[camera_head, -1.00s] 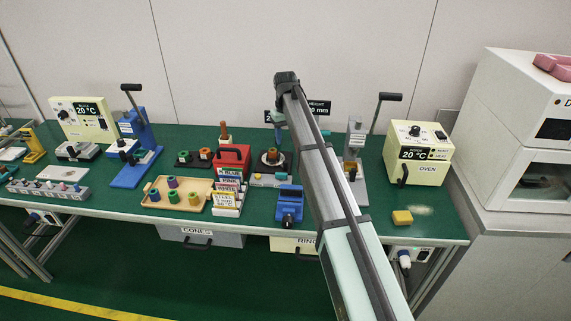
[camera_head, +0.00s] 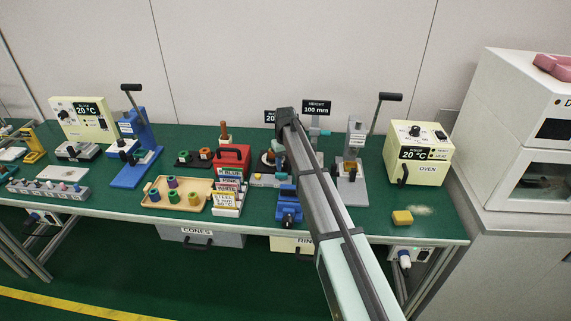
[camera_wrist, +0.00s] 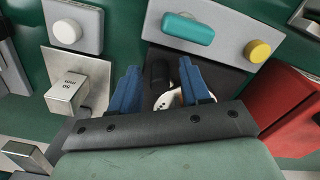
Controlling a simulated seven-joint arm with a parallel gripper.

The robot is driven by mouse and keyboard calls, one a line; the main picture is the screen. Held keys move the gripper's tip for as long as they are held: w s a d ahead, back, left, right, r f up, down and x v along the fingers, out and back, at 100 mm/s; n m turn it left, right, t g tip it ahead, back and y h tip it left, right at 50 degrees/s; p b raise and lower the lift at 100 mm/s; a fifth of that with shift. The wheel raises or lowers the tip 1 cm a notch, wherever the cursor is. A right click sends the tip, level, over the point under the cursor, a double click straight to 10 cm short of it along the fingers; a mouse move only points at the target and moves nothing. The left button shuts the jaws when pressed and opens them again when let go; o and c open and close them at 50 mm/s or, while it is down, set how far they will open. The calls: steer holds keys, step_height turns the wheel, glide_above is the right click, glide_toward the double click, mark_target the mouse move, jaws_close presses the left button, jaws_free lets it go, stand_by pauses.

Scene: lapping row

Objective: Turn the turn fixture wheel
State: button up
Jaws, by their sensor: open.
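My gripper (camera_wrist: 160,68) is open, with its two blue fingers pointing down at the bench. Between them in the wrist view stands a black upright knob (camera_wrist: 159,72) beside a pale, dotted round part (camera_wrist: 168,98), on a dark base. These look like the turn fixture's handle and wheel, but the gripper body hides much of them. I cannot tell whether a finger touches them. A grey panel (camera_wrist: 225,38) with a teal bar and a yellow button adjoins the dark base.
A red box (camera_wrist: 292,105) stands close beside the fixture, also in the head view (camera_head: 232,155). A steel block (camera_wrist: 75,92) sits on a plate on the other side. A grey lever press (camera_head: 353,165) and an oven (camera_head: 420,155) stand to the right.

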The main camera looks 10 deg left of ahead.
steer(key=shift+c, duration=0.3)
jaws_close()
stand_by(0.4)
